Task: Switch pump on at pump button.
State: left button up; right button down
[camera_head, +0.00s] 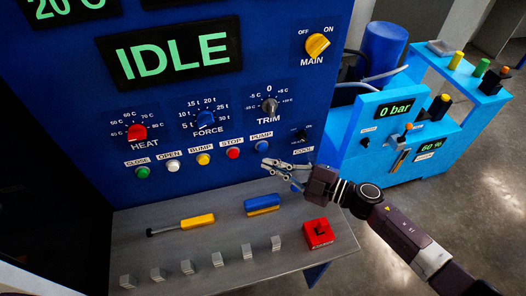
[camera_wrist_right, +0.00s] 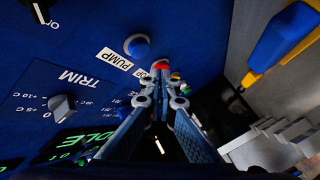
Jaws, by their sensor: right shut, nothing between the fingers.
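The pump button is a round blue button (camera_head: 262,146) under the PUMP label, at the right end of the button row on the blue panel. It also shows in the right wrist view as a blue dome (camera_wrist_right: 137,46) beside its label. My right gripper (camera_head: 267,163) is shut and empty, just below the pump button in the head view. In the wrist view its closed fingertips (camera_wrist_right: 166,78) overlap the row near the red STOP button and lie to one side of the pump button. I cannot tell whether they touch the panel. My left gripper is not in view.
The STOP button (camera_head: 233,153) is left of the pump button. The COOL switch (camera_head: 300,136) is to the right. The grey shelf (camera_head: 215,229) below holds a yellow-handled tool, a blue-and-yellow block, a red block and several small grey blocks. The displays read IDLE and 0 bar.

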aim_at(262, 147)
jog(key=shift+w+a, duration=0.2)
jog(key=shift+w, duration=0.35)
jog(key=shift+w+a, duration=0.15)
jog(key=shift+w, duration=0.35)
dwell(0.7)
jog(key=shift+w+a, duration=0.15)
jog(key=shift+w, duration=0.25)
jog(key=shift+w+a+b, duration=0.1)
jog(key=shift+w+b, duration=0.35)
jog(key=shift+w, duration=0.05)
dwell(0.9)
jog(key=shift+s+r, duration=0.1)
jog(key=shift+s+d+p, duration=0.3)
jog(key=shift+s+p, duration=0.2)
jog(key=shift+s, duration=0.3)
